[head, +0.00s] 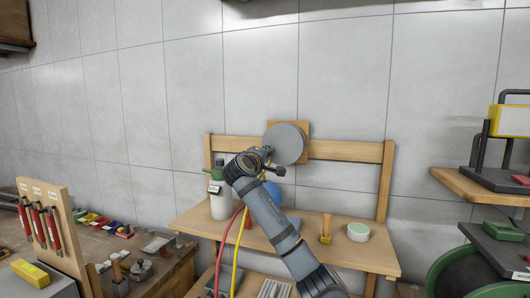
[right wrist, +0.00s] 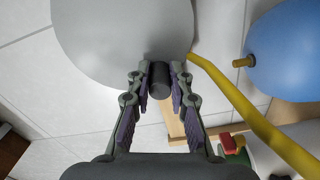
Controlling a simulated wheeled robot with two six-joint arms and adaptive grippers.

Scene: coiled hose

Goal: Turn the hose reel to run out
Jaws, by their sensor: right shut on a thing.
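The hose reel shows as a round grey disc (head: 285,143) on a wooden board on the back rail of the bench. In the right wrist view the grey disc (right wrist: 115,35) fills the upper left, with a short dark handle (right wrist: 160,88) at its lower edge. My right gripper (right wrist: 160,76) is shut on this handle, one finger on each side. A yellow hose (right wrist: 245,105) runs from near the disc's edge. My left gripper is not in view.
A blue round thing (right wrist: 285,55) is close by on the right in the wrist view. A white bottle with a green top (head: 220,203), a wooden-handled tool (head: 326,228) and a pale green-topped tub (head: 358,232) stand on the wooden bench (head: 385,258). A red hose (head: 225,238) hangs beside the yellow one.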

